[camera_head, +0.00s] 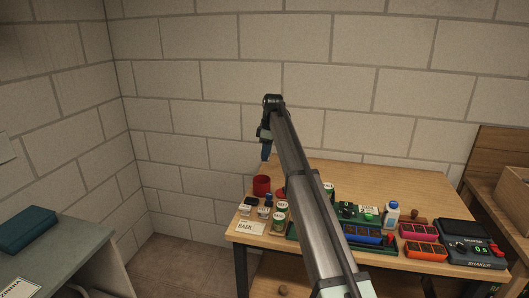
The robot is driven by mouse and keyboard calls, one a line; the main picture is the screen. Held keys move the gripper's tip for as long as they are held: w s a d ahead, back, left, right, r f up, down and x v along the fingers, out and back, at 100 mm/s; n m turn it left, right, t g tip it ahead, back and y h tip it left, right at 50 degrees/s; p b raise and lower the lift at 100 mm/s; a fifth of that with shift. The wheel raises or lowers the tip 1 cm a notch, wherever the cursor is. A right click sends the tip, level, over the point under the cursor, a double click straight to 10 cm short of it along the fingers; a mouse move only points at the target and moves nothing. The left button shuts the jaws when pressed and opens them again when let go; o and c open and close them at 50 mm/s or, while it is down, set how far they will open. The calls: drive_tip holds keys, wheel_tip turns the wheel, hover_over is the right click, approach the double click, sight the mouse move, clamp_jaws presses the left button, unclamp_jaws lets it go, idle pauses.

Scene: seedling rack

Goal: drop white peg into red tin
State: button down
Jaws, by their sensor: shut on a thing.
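The red tin (262,186) stands upright at the back left of the wooden table. My gripper (266,154) points down above the tin, apart from it and slightly right of its middle in the picture. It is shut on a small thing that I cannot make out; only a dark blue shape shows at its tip. I cannot pick out a white peg anywhere in this view. The inside of the tin is too small to see clearly.
Several small jars (279,217) and a white label card (250,227) are in front of the tin. My arm hides part of the table. A white bottle (391,213), coloured trays (418,232) and a shaker (468,237) stand at right. The table's back is clear.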

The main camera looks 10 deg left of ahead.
drive_tip(key=shift+f, duration=2.2)
drive_tip(key=c, duration=0.8)
unclamp_jaws()
drive_tip(key=shift+c, duration=0.2)
drive_tip(key=shift+r, duration=0.1)
wheel_tip(320, 180, up, 14)
drive_tip(key=d, duration=0.1)
drive_tip(key=shift+d+f, duration=0.2)
drive_tip(key=shift+d, duration=0.1)
